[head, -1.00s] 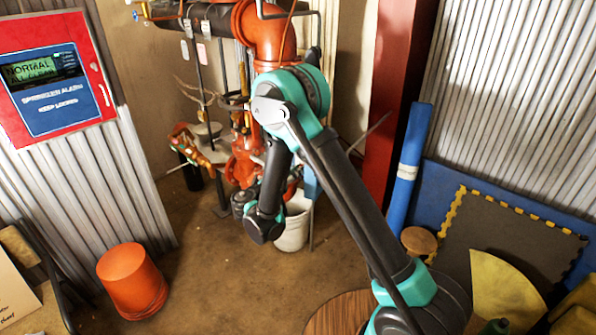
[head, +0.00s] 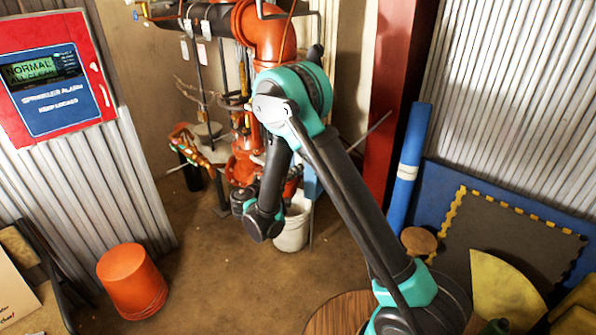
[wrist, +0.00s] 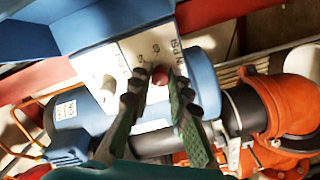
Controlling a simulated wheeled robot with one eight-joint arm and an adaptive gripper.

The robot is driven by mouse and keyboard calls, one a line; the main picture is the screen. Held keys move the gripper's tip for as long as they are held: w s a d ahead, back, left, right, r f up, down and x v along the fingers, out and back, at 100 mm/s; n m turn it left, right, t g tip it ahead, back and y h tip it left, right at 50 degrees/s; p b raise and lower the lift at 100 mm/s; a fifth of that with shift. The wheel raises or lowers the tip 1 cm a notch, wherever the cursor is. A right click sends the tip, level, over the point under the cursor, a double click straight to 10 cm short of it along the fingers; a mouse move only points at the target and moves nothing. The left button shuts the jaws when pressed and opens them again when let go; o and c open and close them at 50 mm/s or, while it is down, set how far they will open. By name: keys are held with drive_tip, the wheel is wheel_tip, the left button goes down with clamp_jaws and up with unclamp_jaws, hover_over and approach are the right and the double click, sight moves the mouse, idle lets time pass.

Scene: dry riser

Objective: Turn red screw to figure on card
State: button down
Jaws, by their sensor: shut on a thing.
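The red screw (wrist: 160,76) is a small round red head on a pale plate (wrist: 130,60) marked with figures and "PSI" lettering. The plate belongs to a blue box (wrist: 85,105). My gripper (wrist: 157,80) is shut on the red screw, one dark fingertip on each side of it. In the head view my gripper is hidden behind my arm. A card with handwriting (head: 12,293) lies at the left edge, partly cut off; its figure cannot be read, and I cannot tell whether it is the task's card.
An orange pipe (wrist: 290,95) and a dark pipe run close beside the blue box. In the head view, an orange bucket (head: 132,281) and a white bucket (head: 294,225) stand on the floor. A red alarm panel (head: 55,75) is at left.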

drive_tip(key=shift+n, duration=0.6)
drive_tip(key=c, duration=1.4)
unclamp_jaws()
drive_tip(key=shift+c, duration=0.2)
drive_tip(key=shift+s+a, duration=0.1)
drive_tip(key=v, duration=1.2)
